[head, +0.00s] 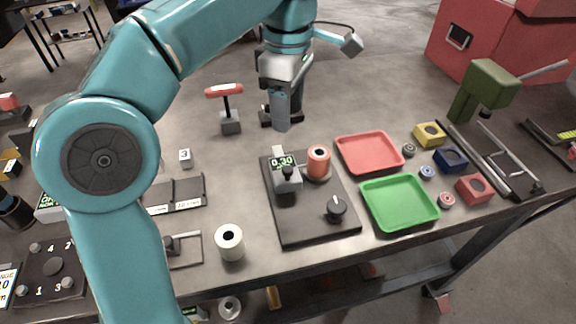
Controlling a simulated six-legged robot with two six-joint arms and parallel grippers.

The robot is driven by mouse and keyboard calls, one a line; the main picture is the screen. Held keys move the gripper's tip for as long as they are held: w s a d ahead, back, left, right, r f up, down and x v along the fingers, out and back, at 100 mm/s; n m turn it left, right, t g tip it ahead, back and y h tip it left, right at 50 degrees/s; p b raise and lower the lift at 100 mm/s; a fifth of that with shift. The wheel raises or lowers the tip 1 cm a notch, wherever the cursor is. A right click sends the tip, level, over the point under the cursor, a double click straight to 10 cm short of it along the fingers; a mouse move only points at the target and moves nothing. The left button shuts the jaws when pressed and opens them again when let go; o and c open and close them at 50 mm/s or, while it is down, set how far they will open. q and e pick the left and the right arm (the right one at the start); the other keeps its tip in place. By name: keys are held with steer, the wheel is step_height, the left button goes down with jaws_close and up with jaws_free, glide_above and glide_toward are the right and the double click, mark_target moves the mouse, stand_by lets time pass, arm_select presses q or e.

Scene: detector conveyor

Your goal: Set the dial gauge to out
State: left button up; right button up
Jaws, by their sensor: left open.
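A dark fixture plate (300,228) lies on the grey bench near the middle. On it stands a grey gauge (287,178) with a small display reading 0.30; I take this as the dial gauge. An orange cylinder (318,160) stands on a round base just right of the gauge. A black knob (336,208) with a white mark sits at the plate's front right. My left gripper (281,120) is open and empty, pointing down above the bench behind the plate, apart from the gauge. One finger partly hides the other. My right gripper is out of view.
A red tray (369,153) and a green tray (398,203) lie right of the plate, with several small coloured blocks and rings beyond. A white roll (229,242) stands at front left. A red-handled tool (228,108) stands behind left. My left arm hides part of the left bench.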

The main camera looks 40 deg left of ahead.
mark_target(288, 169)
arm_select(q)
step_height(288, 169, down, 13)
steer(key=b, duration=0.2)
steer(key=shift+r+b, duration=0.1)
steer(key=shift+b, duration=0.25)
steer(key=shift+f, duration=0.55)
jaws_close()
